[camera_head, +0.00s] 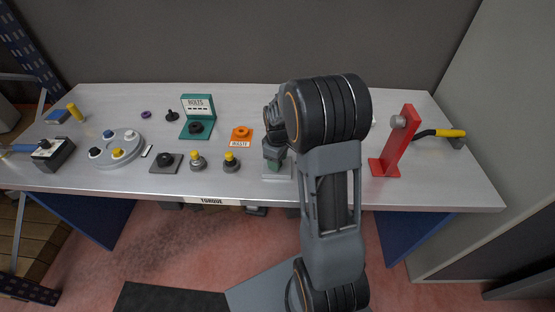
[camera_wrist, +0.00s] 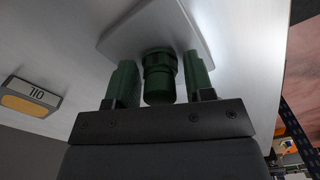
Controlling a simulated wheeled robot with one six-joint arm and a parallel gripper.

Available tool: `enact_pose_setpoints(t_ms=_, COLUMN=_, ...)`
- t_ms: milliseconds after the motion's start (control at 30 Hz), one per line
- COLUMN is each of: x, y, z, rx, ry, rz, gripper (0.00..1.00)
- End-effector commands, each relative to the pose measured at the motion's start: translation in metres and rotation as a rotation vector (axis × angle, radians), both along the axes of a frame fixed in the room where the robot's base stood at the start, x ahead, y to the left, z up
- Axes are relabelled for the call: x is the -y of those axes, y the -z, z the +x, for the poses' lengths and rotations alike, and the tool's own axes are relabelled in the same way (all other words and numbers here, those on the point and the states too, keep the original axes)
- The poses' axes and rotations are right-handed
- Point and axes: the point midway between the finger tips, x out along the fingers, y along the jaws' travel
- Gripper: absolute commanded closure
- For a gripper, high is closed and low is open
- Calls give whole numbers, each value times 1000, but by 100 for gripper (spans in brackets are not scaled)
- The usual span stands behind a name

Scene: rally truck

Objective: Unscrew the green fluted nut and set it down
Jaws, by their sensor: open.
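In the wrist view, the green fluted nut (camera_wrist: 158,60) sits around a rounded green post that stands out from a pale square plate (camera_wrist: 118,38). My gripper (camera_wrist: 160,64) is open, with one green finger on each side of the nut and post. A gap shows on both sides, so the fingers do not touch it. In the head view, my gripper (camera_head: 275,153) points down over the pale plate (camera_head: 277,177) near the bench's front edge. My arm and gripper hide most of the nut there.
A red stand (camera_head: 393,145) and a yellow-handled tool (camera_head: 450,133) are on the right. A green bolts holder (camera_head: 197,106), an orange waste plate (camera_head: 241,141) and a round grey tray (camera_head: 106,160) are on the left. A block marked OIL (camera_wrist: 30,98) shows in the wrist view.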

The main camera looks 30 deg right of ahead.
Motion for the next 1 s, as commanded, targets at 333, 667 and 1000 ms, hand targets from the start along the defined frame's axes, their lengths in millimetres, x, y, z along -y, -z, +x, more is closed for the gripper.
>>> enact_pose_setpoints(t_ms=333, x=0, y=0, z=0, rx=0, ry=145, rz=0, gripper=52)
enact_pose_setpoints(t_ms=667, x=-1, y=0, z=0, rx=0, ry=276, rz=0, gripper=52)
enact_pose_setpoints(t_ms=1000, x=-1, y=0, z=0, rx=0, ry=332, rz=0, gripper=52)
